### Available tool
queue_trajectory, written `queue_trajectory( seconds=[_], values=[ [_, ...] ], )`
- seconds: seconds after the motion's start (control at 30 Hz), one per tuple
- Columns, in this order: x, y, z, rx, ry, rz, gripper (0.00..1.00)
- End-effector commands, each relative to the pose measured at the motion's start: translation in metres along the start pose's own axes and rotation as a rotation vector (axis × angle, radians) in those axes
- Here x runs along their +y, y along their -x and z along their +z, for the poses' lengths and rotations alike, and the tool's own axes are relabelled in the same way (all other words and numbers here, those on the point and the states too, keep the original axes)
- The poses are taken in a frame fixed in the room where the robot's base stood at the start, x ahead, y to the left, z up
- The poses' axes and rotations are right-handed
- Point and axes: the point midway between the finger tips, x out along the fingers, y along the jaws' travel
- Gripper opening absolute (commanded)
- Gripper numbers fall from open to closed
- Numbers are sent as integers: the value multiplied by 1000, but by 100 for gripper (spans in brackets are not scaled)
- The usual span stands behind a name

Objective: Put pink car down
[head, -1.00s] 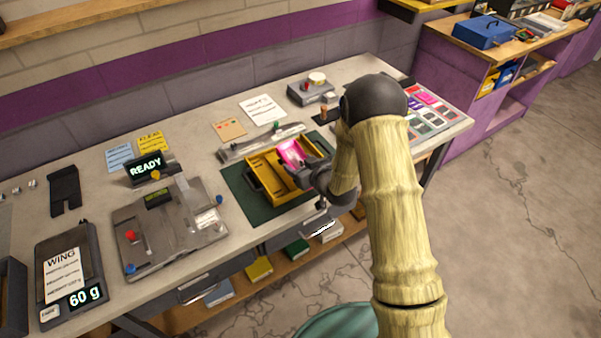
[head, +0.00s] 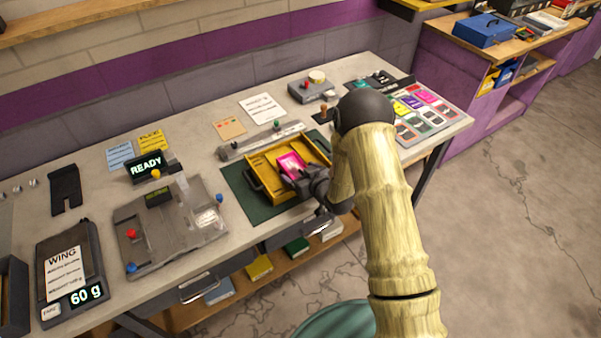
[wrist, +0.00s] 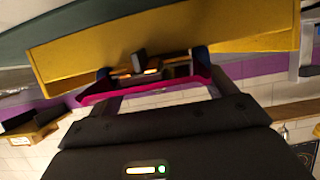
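The pink car (head: 291,164) is a flat, bright pink shape at my gripper's tips in the head view. It is over or inside the yellow tray (head: 262,188); I cannot tell whether it touches the tray floor. In the wrist view the pink car (wrist: 150,92) shows as a pink edge with dark and orange parts, spanning between my two fingers. My gripper (head: 301,174) reaches over the tray's front right side and appears shut on the car. The yellow tray (wrist: 130,38) also shows close in the wrist view.
The tray sits on a green mat (head: 238,180) on the grey bench. A grey rail (head: 245,145) lies behind it. A grey device with a READY display (head: 146,166) stands left. Coloured cards (head: 425,112) lie right.

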Motion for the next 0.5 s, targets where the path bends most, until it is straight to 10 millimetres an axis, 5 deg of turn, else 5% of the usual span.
queue_trajectory(
  seconds=[0.5],
  values=[
    [0, 15, -3, 0, 0, -1, 83]
  ],
)
